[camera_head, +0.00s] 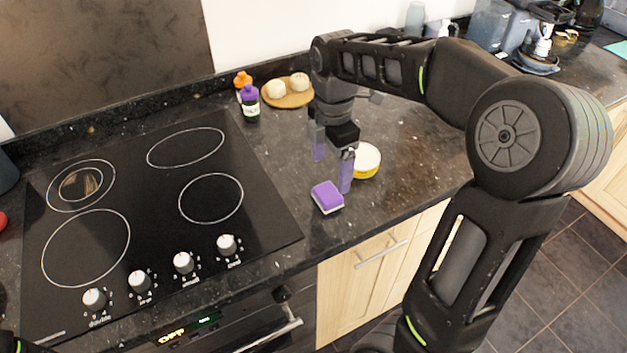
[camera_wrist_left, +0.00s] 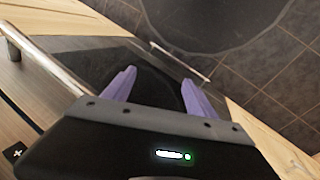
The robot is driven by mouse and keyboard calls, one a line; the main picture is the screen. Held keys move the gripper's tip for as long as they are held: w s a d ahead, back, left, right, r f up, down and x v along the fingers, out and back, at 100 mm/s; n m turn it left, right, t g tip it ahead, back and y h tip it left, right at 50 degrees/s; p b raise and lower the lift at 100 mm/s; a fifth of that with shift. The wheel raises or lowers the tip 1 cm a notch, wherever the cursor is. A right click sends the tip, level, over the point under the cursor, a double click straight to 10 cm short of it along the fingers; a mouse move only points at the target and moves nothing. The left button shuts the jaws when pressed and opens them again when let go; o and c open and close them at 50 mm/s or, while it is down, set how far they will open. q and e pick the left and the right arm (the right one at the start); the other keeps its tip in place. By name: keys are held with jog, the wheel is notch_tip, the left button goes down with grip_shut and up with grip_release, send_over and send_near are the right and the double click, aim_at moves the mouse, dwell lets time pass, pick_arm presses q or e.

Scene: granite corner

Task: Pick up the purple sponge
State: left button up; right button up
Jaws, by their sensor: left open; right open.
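The purple sponge (camera_head: 327,196) has a pale underside and lies on the dark granite counter, right of the hob and near the front edge. My right gripper (camera_head: 332,166) points down over the counter just behind the sponge. Its two purple fingers are apart with nothing between them, and the nearer finger is close to the sponge's right side; I cannot tell whether they touch. My left gripper (camera_wrist_left: 160,88) shows in the left wrist view with its purple fingers apart and empty, in front of cabinet fronts and floor tiles. The sponge is not in that view.
A yellow-and-white round tub (camera_head: 367,161) stands right behind the gripper's near finger. The black hob (camera_head: 150,205) fills the left.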

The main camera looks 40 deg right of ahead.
aim_at(328, 193)
jog(key=shift+w, duration=0.2)
jog(key=shift+s, duration=0.1)
jog(key=shift+f, duration=1.25)
jog(key=shift+a+f+p, duration=0.1)
jog(key=shift+f+p, duration=0.65)
jog(key=shift+f, duration=1.85)
jog(key=shift+c, duration=0.3)
